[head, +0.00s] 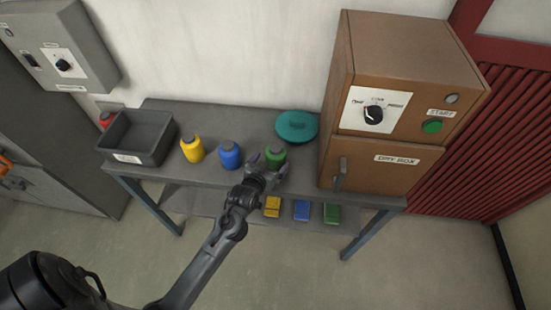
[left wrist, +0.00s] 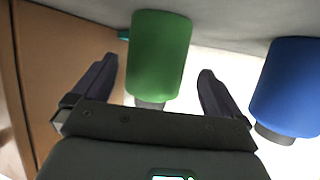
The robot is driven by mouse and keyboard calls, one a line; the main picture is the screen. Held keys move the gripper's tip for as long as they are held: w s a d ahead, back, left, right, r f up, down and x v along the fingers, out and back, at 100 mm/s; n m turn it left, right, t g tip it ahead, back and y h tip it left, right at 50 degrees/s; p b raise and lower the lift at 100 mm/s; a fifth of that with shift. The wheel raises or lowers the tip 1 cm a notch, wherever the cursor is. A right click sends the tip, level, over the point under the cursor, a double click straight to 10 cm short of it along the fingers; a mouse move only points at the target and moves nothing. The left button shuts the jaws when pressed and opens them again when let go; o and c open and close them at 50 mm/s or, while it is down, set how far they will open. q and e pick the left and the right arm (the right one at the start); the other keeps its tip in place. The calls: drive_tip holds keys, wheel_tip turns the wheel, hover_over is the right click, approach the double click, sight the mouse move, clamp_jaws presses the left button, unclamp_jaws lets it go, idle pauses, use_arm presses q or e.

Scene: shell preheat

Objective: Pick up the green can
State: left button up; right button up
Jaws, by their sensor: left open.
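The green can (head: 275,156) stands on the grey table, right of the blue can. In the left wrist view the green can (left wrist: 159,55) is between and just beyond the fingers of my left gripper (left wrist: 155,85). My left gripper (head: 264,164) is open, with a finger to either side of the can; I cannot tell whether either touches it. The can's lower part is partly hidden by the gripper in the head view. My right gripper is not in view.
A blue can (head: 230,155) and a yellow can (head: 192,149) stand to the left, beside a dark bin (head: 140,137). A teal lid (head: 297,126) lies behind. The brown dry box (head: 386,160) stands close on the right. Coloured blocks (head: 302,210) sit on the lower shelf.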

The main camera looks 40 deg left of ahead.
use_arm(q)
drive_tip(key=shift+d+b+x, duration=0.2)
drive_tip(key=shift+b+x, duration=0.1)
drive_tip(key=shift+x, duration=1.85)
drive_tip(key=shift+w+r, duration=0.1)
drive_tip(key=shift+c, duration=0.5)
drive_tip(key=c, duration=1)
drive_tip(key=shift+c, duration=0.7)
drive_tip(key=shift+r, duration=0.2)
